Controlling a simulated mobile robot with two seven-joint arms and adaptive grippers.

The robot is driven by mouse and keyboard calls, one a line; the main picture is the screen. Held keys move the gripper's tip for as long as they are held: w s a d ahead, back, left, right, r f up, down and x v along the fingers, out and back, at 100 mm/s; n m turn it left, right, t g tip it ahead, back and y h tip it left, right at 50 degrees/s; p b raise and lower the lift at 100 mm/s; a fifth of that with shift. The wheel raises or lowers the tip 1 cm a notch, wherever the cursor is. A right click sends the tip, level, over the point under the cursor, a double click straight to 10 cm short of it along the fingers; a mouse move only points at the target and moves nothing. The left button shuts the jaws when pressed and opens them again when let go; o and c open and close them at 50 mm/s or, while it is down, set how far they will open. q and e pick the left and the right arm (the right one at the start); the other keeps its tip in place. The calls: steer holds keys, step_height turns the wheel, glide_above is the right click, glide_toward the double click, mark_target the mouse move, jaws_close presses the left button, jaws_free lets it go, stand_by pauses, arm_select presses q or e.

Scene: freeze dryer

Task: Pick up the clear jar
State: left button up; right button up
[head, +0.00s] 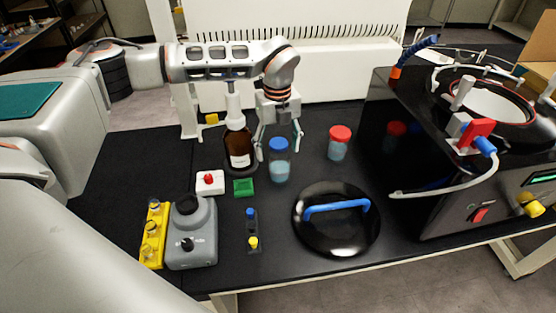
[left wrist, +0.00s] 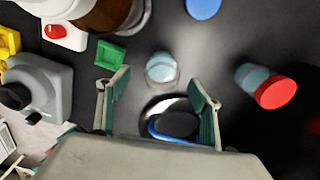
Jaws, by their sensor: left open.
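The clear jar (head: 279,172) stands on the black bench with pale bluish contents. In the left wrist view the jar (left wrist: 162,68) shows no lid on it, with a blue disc (left wrist: 203,8), seemingly a lid, apart from it. In the head view this blue disc (head: 279,144) appears right above the jar. My left gripper (head: 280,147) is open and empty over the bench, pointing down behind the jar. In the left wrist view the jar lies ahead, between the directions of the two spread fingers (left wrist: 160,78). My right gripper is out of view.
A red-lidded jar (head: 339,143) stands to the right, a brown bottle (head: 238,150) close to the left. A green block (head: 243,187) and grey device (head: 191,235) are front left. A black lid with blue handle (head: 337,228) lies in front; the freeze dryer (head: 400,170) is right.

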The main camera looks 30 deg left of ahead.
mark_target(279, 166)
arm_select(q)
step_height(279, 166, down, 3)
steer(key=shift+s+d+r, duration=0.1)
steer(key=shift+r, duration=0.1)
step_height(279, 166, down, 5)
steer(key=shift+d+f+p, duration=0.1)
steer(key=shift+p, duration=0.25)
steer(key=shift+w, duration=0.2)
steer(key=c, duration=1.4)
